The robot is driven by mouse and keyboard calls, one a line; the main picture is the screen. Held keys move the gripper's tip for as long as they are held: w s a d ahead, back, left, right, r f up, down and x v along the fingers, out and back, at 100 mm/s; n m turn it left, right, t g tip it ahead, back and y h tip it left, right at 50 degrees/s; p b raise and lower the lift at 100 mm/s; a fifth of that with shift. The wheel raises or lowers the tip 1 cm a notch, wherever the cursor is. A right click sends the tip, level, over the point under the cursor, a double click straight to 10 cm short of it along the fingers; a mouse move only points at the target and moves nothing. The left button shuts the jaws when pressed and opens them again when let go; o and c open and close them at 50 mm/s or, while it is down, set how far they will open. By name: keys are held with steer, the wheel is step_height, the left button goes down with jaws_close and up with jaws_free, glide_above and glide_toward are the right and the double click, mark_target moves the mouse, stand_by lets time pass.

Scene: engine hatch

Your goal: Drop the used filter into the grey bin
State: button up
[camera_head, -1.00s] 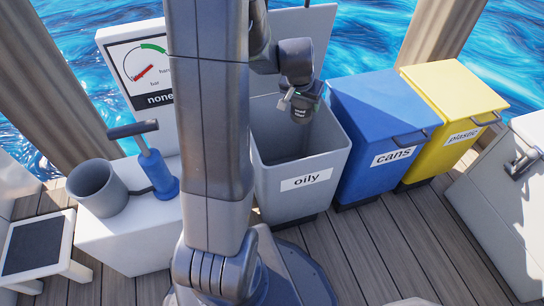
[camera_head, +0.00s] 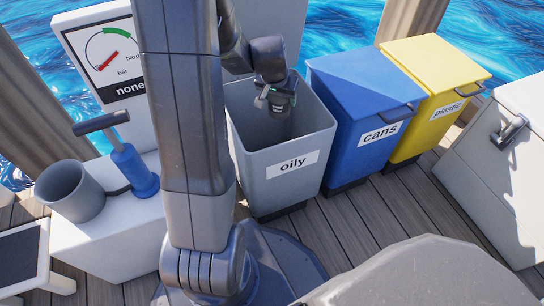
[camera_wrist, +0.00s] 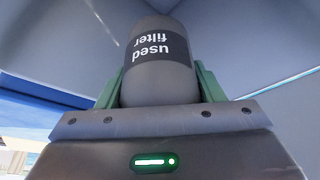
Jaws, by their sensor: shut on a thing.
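The grey bin (camera_head: 290,170), labelled "oily", stands open with its lid up behind it. My gripper (camera_head: 279,103) points down inside the bin's mouth. In the wrist view my gripper (camera_wrist: 160,92) is shut on the used filter (camera_wrist: 160,75), a dark grey cylinder with a label reading "used filter", held between two green fingers. Grey bin walls surround the filter in that view. In the head view the filter is hard to tell from the dark gripper and the shaded inside of the bin. Its lower end and the bin floor are hidden.
A blue "cans" bin (camera_head: 362,125) and a yellow "plastic" bin (camera_head: 437,90) stand shut to the right. On the left are a blue pump (camera_head: 134,170), a grey cup (camera_head: 70,191) and a gauge board (camera_head: 112,55). A white hatch box (camera_head: 500,160) is at far right.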

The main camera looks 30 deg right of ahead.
steer(key=o, duration=1.2)
steer(key=shift+o, duration=0.2)
steer(key=shift+r, duration=0.1)
steer(key=p+v, duration=0.5)
steer(key=v, duration=0.8)
steer(key=shift+s+r, duration=0.15)
steer(key=shift+r, duration=0.15)
steer(key=shift+a+f, duration=0.1)
steer(key=b+x, duration=0.5)
steer(key=x, duration=0.8)
steer(key=shift+w, duration=0.2)
step_height(320, 180, up, 5)
steer(key=p, duration=0.4)
steer(key=shift+f, duration=0.1)
